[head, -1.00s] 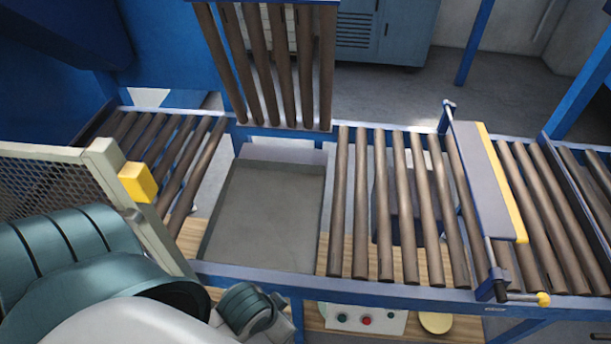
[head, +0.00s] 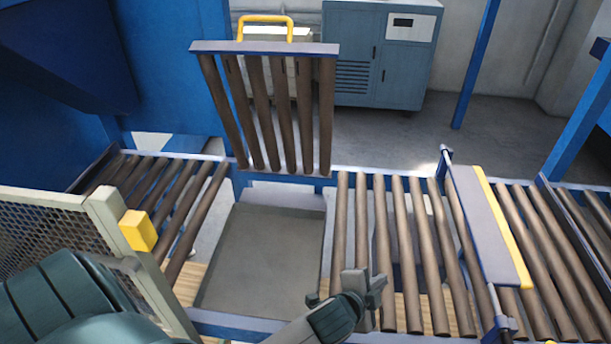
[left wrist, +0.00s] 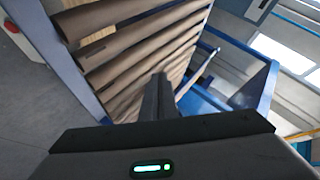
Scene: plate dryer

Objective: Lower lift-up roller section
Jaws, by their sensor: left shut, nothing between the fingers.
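The lift-up roller section (head: 270,110) stands raised, nearly upright, at the far side of the conveyor in the head view. It has several brown rollers, a grey top bar and a yellow handle (head: 265,20) on top. Below it is the open gap with a grey tray (head: 262,262). My left gripper (head: 350,284) is shut and empty, over the near edge of the rollers right of the gap, well apart from the raised section. In the left wrist view the closed fingers (left wrist: 158,98) point towards the conveyor rollers (left wrist: 130,50). My right gripper is not in view.
A mesh guard with a yellow block (head: 138,230) stands at the near left. Rollers with a grey, yellow-edged crossbar (head: 488,225) lie to the right. A blue-grey cabinet (head: 378,55) stands behind on open floor.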

